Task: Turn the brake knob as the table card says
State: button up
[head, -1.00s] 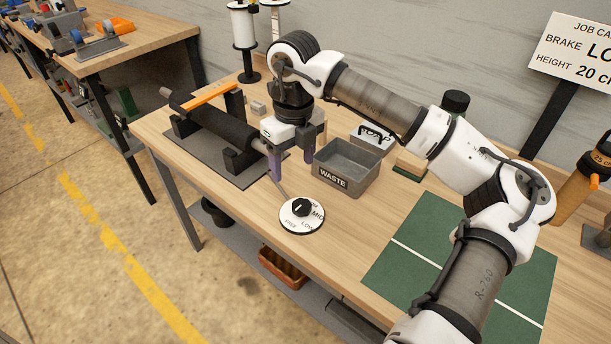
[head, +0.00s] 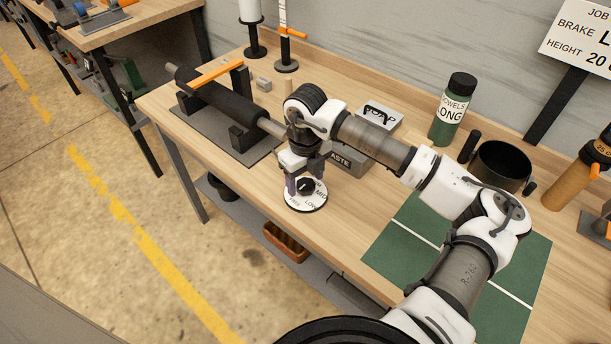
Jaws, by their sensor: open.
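The brake dial (head: 308,204) is a round white disc with a dark rim near the table's front edge. Its black knob (head: 306,185) sits at the middle, partly hidden by my gripper. MID and LOW show on the dial's right side and FREE at lower left. My gripper (head: 307,187) is open and points down over the dial, with its purple fingers around or just above the knob; contact cannot be told. The job card (head: 585,42) is cut off at upper right; it shows BRAKE with a word starting in L, and HEIGHT 20.

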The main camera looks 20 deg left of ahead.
jog(key=shift+f, duration=0.35)
jog(key=c, duration=1)
jog(key=shift+o, duration=0.2)
jog(key=shift+f+b, duration=0.1)
jog(key=shift+b, duration=0.4)
